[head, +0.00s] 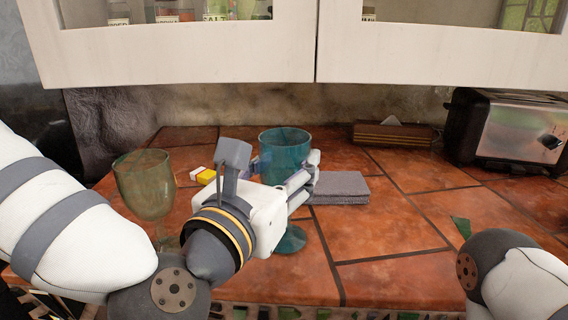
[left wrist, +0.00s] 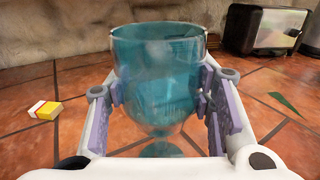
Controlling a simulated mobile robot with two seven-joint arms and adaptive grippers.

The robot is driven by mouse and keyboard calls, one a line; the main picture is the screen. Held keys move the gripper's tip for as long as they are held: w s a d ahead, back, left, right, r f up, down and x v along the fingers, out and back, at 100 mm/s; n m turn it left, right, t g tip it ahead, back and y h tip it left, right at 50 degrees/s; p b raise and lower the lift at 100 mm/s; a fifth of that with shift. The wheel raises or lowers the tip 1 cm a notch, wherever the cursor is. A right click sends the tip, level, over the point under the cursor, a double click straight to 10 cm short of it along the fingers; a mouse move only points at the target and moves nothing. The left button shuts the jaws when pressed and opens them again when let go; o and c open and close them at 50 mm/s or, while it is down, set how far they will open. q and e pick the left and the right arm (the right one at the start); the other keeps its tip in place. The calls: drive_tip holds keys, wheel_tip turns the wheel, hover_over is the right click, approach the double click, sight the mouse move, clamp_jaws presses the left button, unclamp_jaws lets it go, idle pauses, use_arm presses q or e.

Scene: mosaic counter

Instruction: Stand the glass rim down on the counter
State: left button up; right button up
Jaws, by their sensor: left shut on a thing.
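A teal stemmed glass (head: 285,148) is upright in the head view, rim up and foot down. My left gripper (head: 305,178) is shut on its bowl from the left and front. In the left wrist view the glass (left wrist: 158,75) sits between the two finger pads of the gripper (left wrist: 160,97), its open rim at the top. The stem is mostly hidden behind my gripper in the head view. The foot is close to the tiled counter (head: 390,270); I cannot tell whether it touches. My right gripper is out of view; only part of that arm shows at lower right.
A greenish stemmed glass (head: 144,185) stands at left, near my left arm. A grey folded cloth (head: 340,187), a tissue box (head: 393,136), a toaster (head: 508,130) and a small yellow-white block (head: 205,176) lie farther back. The counter at centre right is clear. Cabinets (head: 190,55) hang above.

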use_arm(q)
drive_tip(key=shift+f, duration=0.25)
drive_tip(key=o, duration=1.4)
drive_tip(key=shift+c, duration=0.2)
drive_tip(key=shift+r, duration=0.1)
